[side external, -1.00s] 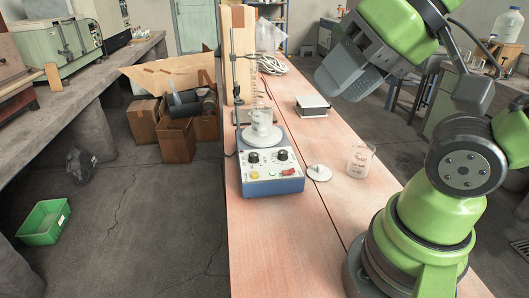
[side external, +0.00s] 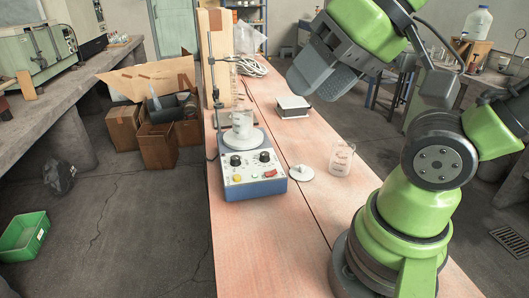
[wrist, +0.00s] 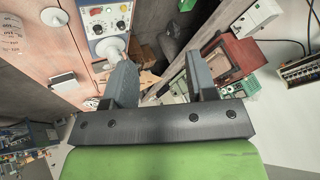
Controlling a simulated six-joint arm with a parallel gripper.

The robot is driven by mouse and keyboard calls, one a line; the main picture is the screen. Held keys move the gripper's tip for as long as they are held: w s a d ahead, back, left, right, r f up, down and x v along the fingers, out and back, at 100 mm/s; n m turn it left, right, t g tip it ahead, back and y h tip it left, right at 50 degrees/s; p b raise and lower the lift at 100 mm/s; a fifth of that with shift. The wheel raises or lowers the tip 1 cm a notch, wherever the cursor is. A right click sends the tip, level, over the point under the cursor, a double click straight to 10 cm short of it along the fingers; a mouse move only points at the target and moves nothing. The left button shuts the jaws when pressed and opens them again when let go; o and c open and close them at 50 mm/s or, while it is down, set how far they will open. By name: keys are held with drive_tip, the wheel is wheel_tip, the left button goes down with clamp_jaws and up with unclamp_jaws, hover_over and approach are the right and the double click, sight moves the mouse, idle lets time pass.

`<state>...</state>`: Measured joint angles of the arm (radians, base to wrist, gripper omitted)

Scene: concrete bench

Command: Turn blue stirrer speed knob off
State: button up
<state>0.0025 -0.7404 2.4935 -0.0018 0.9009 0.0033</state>
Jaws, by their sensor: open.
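The blue stirrer (side external: 268,189) stands on the pink bench with its pale sloped panel facing the camera. Two black knobs sit on the panel, a left knob (side external: 236,160) and a right knob (side external: 264,157). Their labels and pointer settings are too small to read. A yellow button (side external: 236,178) and a red switch (side external: 270,173) lie below them. My gripper (wrist: 158,62) is open and empty, high above the bench to the right of the stirrer. The panel with both knobs shows at the top of the wrist view (wrist: 108,16).
A second beaker (side external: 341,159), a small white disc with a stem (side external: 303,173) and a grey-white box (side external: 292,106) stand right of the stirrer. A stand rod (side external: 213,90) rises behind it. The bench in front of the panel is clear.

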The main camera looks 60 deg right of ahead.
drive_tip(key=w+d+m+g+h, duration=0.1)
drive_tip(key=w+d+m+g, duration=0.2)
drive_tip(key=w, duration=0.5)
drive_tip(key=m+g+h, duration=0.1)
drive_tip(key=m+g, duration=0.3)
drive_tip(key=m, duration=0.2)
hover_over(264, 153)
wheel_tip(264, 153, down, 16)
wheel_tip(264, 153, down, 10)
drive_tip(key=shift+r, duration=0.25)
drive_tip(key=c, duration=0.9)
drive_tip(key=shift+c, duration=0.2)
